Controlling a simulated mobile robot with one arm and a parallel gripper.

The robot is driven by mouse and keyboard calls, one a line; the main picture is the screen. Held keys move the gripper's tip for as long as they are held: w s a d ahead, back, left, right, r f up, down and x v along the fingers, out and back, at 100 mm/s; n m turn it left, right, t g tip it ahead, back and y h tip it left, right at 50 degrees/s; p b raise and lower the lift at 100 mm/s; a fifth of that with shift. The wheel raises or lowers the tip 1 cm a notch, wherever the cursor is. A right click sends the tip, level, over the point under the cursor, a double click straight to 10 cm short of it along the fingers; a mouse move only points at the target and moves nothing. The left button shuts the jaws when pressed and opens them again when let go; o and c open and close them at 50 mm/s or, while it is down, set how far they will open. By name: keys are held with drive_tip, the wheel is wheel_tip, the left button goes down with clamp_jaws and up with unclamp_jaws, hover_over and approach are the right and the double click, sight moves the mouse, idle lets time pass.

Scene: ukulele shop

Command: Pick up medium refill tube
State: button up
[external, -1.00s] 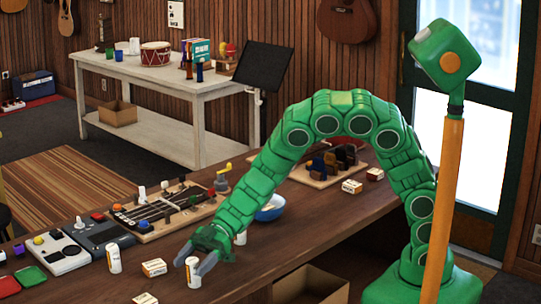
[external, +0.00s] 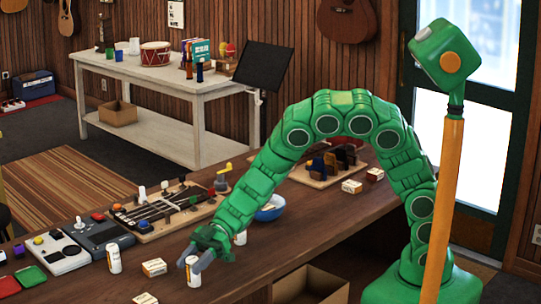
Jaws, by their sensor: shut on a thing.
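My gripper (external: 196,259) is shut on a white tube, which looks like the medium refill tube (external: 193,277). The tube is upright at the front part of the wooden counter, with its base at or very near the counter top. The fingers cover part of its upper end. A second white tube (external: 113,259) with an orange-brown mark stands to the left, apart from my gripper. A third white tube (external: 240,238) stands behind and to the right, partly hidden by my arm.
Small boxes (external: 154,267) and (external: 145,298) lie near the held tube. A fretboard panel (external: 165,208) and a blue bowl (external: 270,208) are behind it. Dark counter (external: 245,272) to the right of the tube is clear. An open cardboard box (external: 310,286) sits below the front edge.

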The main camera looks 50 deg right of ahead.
drive_tip(key=shift+r, duration=0.35)
wheel_tip(320, 180, up, 2)
drive_tip(key=shift+r, duration=0.1)
drive_tip(key=s+d+r, duration=0.8)
drive_tip(key=d+r, duration=0.1)
drive_tip(key=d, duration=0.2)
drive_tip(key=shift+d+r, duration=0.2)
drive_tip(key=shift+r, duration=0.2)
